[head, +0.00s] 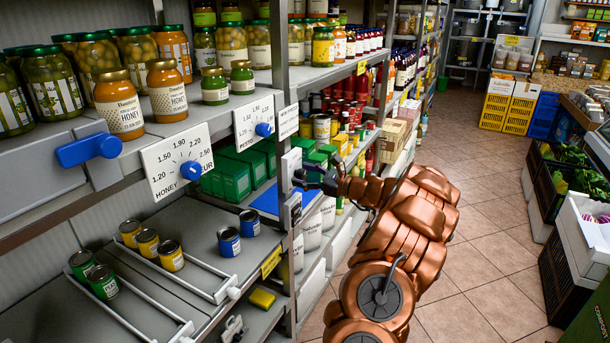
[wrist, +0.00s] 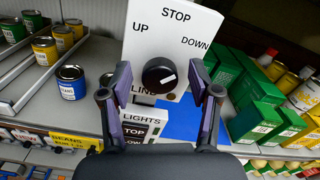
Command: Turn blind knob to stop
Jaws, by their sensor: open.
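The black round blind knob (wrist: 159,75) sits on a white panel (wrist: 150,42) lettered UP on the left, STOP at the top and DOWN on the right. A white mark on the knob lies low on its face, slanting up to the right, on the DOWN side rather than at STOP. My gripper (wrist: 160,80) is open, one finger pad on each side of the knob with gaps between. In the head view my gripper (head: 308,180) reaches in beside the shelf post at the panel (head: 291,165); the knob cannot be made out there.
Below the blind panel is a LIGHTS panel (wrist: 142,124), partly hidden by my gripper. Green boxes (wrist: 258,122) stand right of it and small cans (wrist: 71,82) left. In the head view, blue price knobs (head: 191,170) sit on the left shelves; the tiled aisle (head: 480,230) is clear.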

